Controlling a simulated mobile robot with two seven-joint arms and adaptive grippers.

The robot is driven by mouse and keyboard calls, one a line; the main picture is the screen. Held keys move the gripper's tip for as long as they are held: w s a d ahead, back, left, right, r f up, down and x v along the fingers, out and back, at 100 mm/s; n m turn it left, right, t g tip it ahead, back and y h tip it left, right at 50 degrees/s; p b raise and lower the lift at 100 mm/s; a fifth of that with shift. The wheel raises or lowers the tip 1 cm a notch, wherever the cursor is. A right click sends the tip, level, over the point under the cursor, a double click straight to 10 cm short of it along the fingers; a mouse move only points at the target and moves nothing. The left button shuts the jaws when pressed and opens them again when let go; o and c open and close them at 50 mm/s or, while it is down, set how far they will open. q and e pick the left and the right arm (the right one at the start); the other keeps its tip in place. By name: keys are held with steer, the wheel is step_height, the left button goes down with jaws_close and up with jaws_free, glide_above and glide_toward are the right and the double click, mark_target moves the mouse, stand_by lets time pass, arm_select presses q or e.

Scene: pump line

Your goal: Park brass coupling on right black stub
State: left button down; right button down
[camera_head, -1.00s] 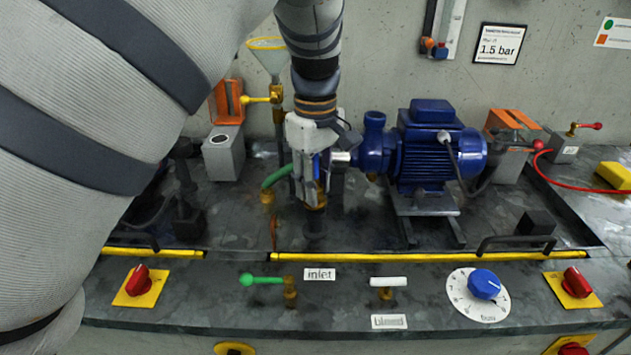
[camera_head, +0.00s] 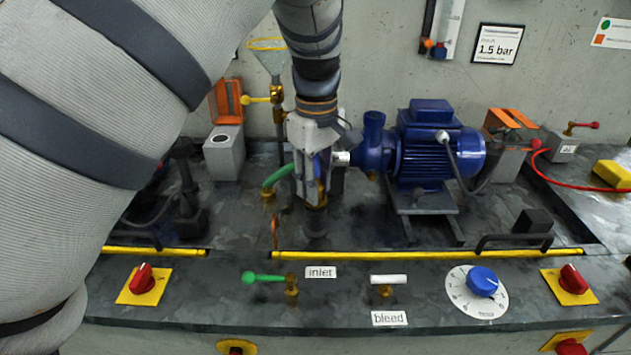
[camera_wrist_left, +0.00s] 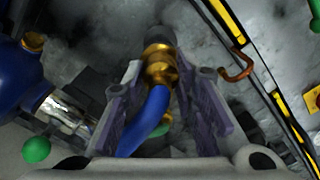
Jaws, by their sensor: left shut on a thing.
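My left gripper (camera_head: 312,198) points down in the middle of the bench, left of the blue pump. It is shut on the brass coupling (camera_wrist_left: 158,66), which sits at the end of a blue hose (camera_wrist_left: 148,122). In the head view the coupling is mostly hidden between the fingers. A black stub (camera_head: 316,222) stands upright directly below the gripper. In the left wrist view the stub's dark end (camera_wrist_left: 159,36) lies in line with the coupling and appears to meet it; I cannot tell how far they overlap. My right gripper is not in view.
The blue pump and motor (camera_head: 430,150) stand close on the right. A green hose (camera_head: 277,178) with a brass end is just left of the gripper. A copper-coloured hook (camera_head: 275,232) and a yellow strip (camera_head: 420,255) lie in front. Dark fittings (camera_head: 190,190) stand further left.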

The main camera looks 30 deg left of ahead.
arm_select(q)
steer(key=shift+f, duration=0.5)
stand_by(0.5)
steer(key=c, duration=1.2)
jaws_free()
steer(key=shift+r+p, duration=0.4)
steer(key=shift+r, duration=2.55)
steer(key=shift+r, duration=0.1)
step_height(320, 180, up, 12)
steer(key=shift+f, duration=0.1)
